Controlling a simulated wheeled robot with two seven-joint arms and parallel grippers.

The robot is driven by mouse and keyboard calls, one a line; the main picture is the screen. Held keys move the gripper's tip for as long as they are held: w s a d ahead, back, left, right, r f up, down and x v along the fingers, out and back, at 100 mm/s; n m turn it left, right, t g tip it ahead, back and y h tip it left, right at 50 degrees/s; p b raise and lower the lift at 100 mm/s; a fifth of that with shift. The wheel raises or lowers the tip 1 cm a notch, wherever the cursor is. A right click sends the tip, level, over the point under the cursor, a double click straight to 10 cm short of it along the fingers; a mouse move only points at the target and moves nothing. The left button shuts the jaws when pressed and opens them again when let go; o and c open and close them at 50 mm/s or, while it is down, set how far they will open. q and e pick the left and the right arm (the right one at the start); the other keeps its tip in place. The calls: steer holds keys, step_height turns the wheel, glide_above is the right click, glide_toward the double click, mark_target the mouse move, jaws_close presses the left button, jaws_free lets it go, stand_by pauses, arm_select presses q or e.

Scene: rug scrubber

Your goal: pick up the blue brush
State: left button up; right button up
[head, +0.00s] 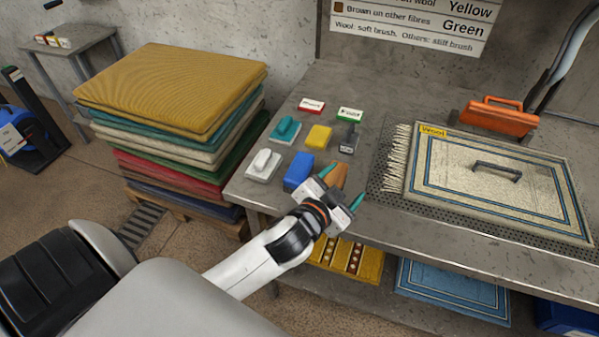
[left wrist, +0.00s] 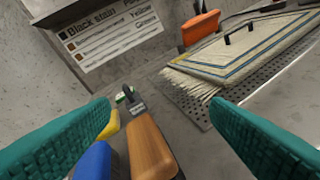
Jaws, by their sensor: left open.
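The blue brush (head: 299,171) lies on the grey bench near its front left edge, just left of a brown wooden brush (head: 338,175). My left gripper (head: 343,187) is open and empty, over the bench's front edge, to the right of the blue brush. In the left wrist view the open teal fingers (left wrist: 160,108) frame the brown brush (left wrist: 150,148). The blue brush (left wrist: 92,162) is lower left there, partly hidden by the left finger. Whether a finger touches either brush cannot be told. My right gripper is not in view.
A cream rug (head: 450,190) lies on a perforated plate to the right. Stacked rugs (head: 170,90) stand left of the bench.

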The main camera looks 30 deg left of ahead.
arm_select(q)
steer(key=w+d+r+m+t+h, duration=0.4)
steer(key=d+r+m+h, duration=0.1)
steer(key=r, duration=0.4)
steer(key=d+r+m+g+h, duration=0.45)
steer(key=d+m+h, duration=0.25)
steer(key=m+h, duration=0.4)
steer(key=m+g+y, duration=1.2)
steer(key=g+y, duration=0.3)
steer(key=y, duration=0.1)
glide_above(299, 166)
step_height(299, 166, down, 9)
steer(key=f, duration=0.1)
steer(key=f+p, duration=0.1)
steer(key=f, duration=0.3)
steer(key=shift+s+a, duration=0.15)
steer(key=shift+a, duration=0.25)
steer(key=f, duration=0.1)
steer(key=f+p, duration=0.1)
steer(key=f, duration=0.1)
steer(key=f+p, duration=0.1)
steer(key=f, duration=0.1)
steer(key=shift+w+d+f, duration=0.2)
steer(key=shift+d+f, duration=0.05)
steer(key=shift+d, duration=0.15)
steer(key=shift+f, duration=0.35)
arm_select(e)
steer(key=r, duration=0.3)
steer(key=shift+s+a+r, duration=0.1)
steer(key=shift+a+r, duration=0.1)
